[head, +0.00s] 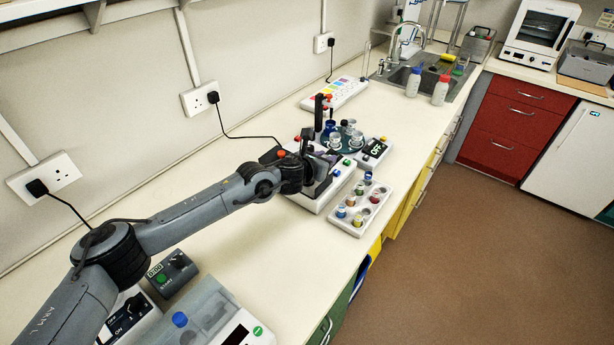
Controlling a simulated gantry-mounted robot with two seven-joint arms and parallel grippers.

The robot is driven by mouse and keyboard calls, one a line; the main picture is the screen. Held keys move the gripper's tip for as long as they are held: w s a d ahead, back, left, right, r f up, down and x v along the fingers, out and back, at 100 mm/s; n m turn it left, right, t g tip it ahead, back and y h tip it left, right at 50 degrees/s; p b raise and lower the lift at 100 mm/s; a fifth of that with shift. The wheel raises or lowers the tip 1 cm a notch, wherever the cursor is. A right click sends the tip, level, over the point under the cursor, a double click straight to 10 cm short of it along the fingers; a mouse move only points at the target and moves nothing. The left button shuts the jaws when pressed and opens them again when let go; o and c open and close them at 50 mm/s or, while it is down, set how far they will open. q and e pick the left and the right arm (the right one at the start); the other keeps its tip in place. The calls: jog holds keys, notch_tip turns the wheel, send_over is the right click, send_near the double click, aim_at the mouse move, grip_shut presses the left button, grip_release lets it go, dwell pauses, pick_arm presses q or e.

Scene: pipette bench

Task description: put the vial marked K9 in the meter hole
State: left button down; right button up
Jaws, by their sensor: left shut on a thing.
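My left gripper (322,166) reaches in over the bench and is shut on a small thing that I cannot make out. It is over or just above a white device (338,183) with a green button. A white rack (346,226) with several coloured-cap vials (358,220) stands just right of this device. The vial labels are too small to read, so I cannot tell which one is K9. I cannot make out a meter hole. My right gripper is not in view.
A dark round stand (353,150) with metal-topped containers is behind the gripper. A colourful panel (340,92), two bottles (440,90) and a sink (402,74) lie farther back. Devices, including a START box (172,273), stand at the near left. The bench middle left is clear.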

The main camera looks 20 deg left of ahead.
pick_arm(q)
jog(key=shift+s+a+f, duration=0.15)
jog(key=shift+a+f, duration=0.65)
jog(key=shift+f, duration=0.4)
jog(key=shift+s+a+f, duration=0.15)
jog(key=shift+a+f, duration=0.7)
jog(key=shift+f, duration=0.3)
jog(key=shift+s+a+f, duration=0.15)
jog(key=shift+a+f, duration=0.65)
jog(key=shift+f, duration=0.4)
jog(key=shift+f+b, duration=0.3)
jog(key=shift+b, duration=0.2)
jog(key=c, duration=0.8)
grip_release()
jog(key=shift+c, duration=0.2)
